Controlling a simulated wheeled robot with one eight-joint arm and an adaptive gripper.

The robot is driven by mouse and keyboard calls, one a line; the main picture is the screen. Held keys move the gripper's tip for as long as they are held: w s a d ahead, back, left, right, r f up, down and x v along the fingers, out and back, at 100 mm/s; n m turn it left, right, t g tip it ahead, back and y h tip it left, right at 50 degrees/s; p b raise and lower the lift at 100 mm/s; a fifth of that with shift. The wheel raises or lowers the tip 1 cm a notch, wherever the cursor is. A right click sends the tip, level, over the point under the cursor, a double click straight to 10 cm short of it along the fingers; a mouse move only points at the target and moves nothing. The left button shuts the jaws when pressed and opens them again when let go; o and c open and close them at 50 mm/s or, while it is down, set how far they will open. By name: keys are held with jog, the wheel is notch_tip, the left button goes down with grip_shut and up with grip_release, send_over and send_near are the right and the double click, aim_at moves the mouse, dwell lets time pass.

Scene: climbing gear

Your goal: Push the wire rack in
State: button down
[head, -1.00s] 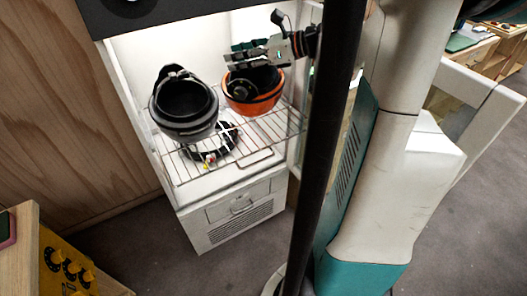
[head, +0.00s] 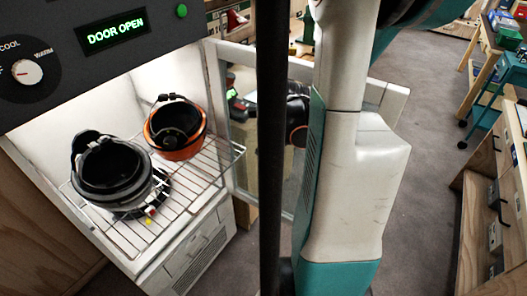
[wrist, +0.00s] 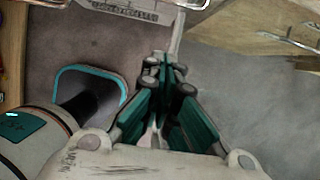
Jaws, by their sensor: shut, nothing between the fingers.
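The wire rack (head: 200,185) is a thin metal grid in the open white cabinet, and its front part sticks out past the cabinet opening. A grey and black helmet (head: 112,170) and an orange helmet (head: 176,130) sit on it. A dark ring-shaped item lies by the grey helmet, partly hidden. My gripper (head: 238,104) is right of the orange helmet, beside the glass door and apart from the rack; the black post hides part of it. In the wrist view my gripper (wrist: 165,65) has its green-sided fingers together and empty, over the floor.
The glass door (head: 225,75) stands open to the right of the cabinet. The control panel (head: 95,65) above reads "DOOR OPEN". A vented drawer front (head: 197,260) is below the rack. Wooden shelving (head: 490,200) stands at right, with grey floor between.

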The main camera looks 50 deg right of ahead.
jog(key=w+f+b, duration=0.3)
jog(key=w+f, duration=0.3)
jog(key=shift+w+a+f, duration=0.3)
jog(key=shift+w, duration=0.05)
